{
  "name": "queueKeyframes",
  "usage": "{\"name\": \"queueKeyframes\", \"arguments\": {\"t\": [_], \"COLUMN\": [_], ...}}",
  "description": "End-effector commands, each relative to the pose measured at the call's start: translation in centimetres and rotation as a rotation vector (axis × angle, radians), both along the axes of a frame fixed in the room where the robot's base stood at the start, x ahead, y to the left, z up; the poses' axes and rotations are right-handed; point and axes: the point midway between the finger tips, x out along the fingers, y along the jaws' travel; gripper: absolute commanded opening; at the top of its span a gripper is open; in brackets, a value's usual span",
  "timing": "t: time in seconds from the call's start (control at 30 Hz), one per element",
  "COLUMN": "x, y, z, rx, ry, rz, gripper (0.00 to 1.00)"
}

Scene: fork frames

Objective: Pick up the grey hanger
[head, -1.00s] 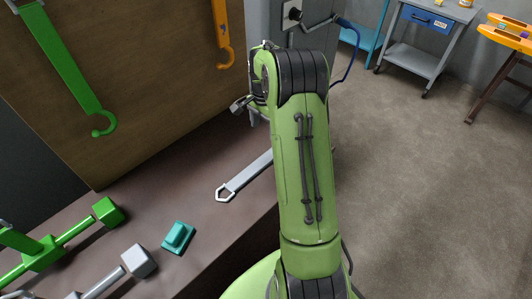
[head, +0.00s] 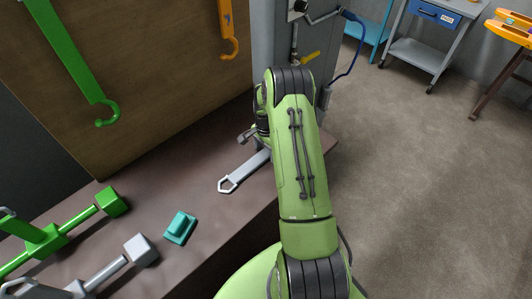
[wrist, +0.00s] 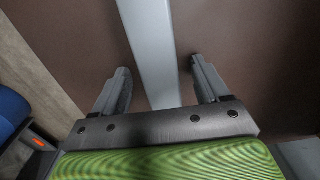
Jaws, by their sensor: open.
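The grey hanger (head: 248,168), a flat bar with a triangular open loop at its near end, lies on the brown bench; its far part is hidden behind my arm in the head view. In the wrist view the grey bar (wrist: 153,45) runs lengthwise between the two fingers of my gripper (wrist: 160,75). The fingers are apart, one on each side of the bar, with a gap on both sides. In the head view my gripper (head: 250,136) is mostly hidden by my arm, over the far part of the bar.
A green hook (head: 75,55) and an orange hook (head: 227,30) hang on the wooden panel behind.

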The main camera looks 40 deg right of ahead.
Motion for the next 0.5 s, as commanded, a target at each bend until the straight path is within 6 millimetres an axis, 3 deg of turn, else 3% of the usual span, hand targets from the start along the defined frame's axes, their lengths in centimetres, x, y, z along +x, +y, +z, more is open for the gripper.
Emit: {"name": "queueKeyframes", "arguments": {"t": [0.17,0.5], "x": [0.02,0.02], "y": [-0.02,-0.03], "z": [0.04,0.06], "rx": [-0.001,0.000], "ry": [-0.001,-0.001], "rz": [0.000,0.000], "gripper": [0.73,0.21]}}
